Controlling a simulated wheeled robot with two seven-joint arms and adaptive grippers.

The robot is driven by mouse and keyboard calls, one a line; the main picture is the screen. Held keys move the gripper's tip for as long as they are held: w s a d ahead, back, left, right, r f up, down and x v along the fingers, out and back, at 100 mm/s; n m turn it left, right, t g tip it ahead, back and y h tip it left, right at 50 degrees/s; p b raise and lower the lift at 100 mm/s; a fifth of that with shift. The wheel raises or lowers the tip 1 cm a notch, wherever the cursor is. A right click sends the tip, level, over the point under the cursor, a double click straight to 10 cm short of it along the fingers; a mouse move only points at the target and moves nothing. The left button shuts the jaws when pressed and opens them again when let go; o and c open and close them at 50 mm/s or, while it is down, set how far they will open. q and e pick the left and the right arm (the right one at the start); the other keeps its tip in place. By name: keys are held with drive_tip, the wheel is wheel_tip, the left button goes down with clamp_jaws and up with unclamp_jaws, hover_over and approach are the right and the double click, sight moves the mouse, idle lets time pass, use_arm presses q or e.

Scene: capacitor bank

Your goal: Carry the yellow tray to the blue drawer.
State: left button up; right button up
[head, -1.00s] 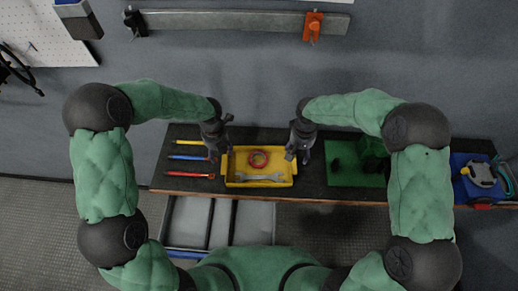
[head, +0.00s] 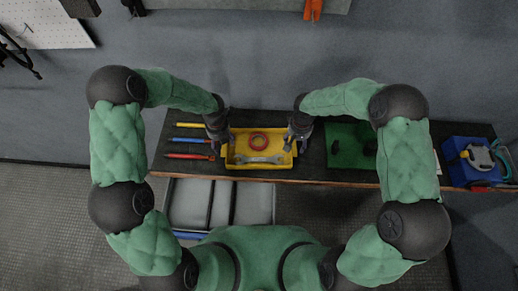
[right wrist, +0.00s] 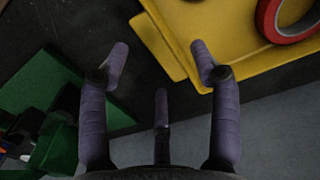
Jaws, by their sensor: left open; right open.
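The yellow tray (head: 240,146) lies on the dark bench and holds a red tape roll (head: 259,141) and a grey wrench (head: 262,160). My left gripper (head: 220,147) is open at the tray's left end. My right gripper (head: 297,142) is open at its right end. In the right wrist view the tray (right wrist: 222,30) fills the upper right. Its end strip shows between the spread fingers (right wrist: 161,62), and no grip is visible. The drawer (head: 189,206) stands pulled out below the bench, with pale compartments and a blue front (head: 189,236) partly hidden by my body.
Yellow, blue and red tools (head: 190,156) lie left of the tray. A green mat (head: 340,174) with a green block is to the right. A blue bin (head: 462,175) with tools is at the far right. A grey wall stands behind the bench.

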sight(223, 147)
use_arm(q)
drive_tip(key=shift+f, duration=1.95)
use_arm(e)
drive_tip(key=shift+f, duration=1.95)
use_arm(q)
clamp_jaws()
use_arm(e)
clamp_jaws()
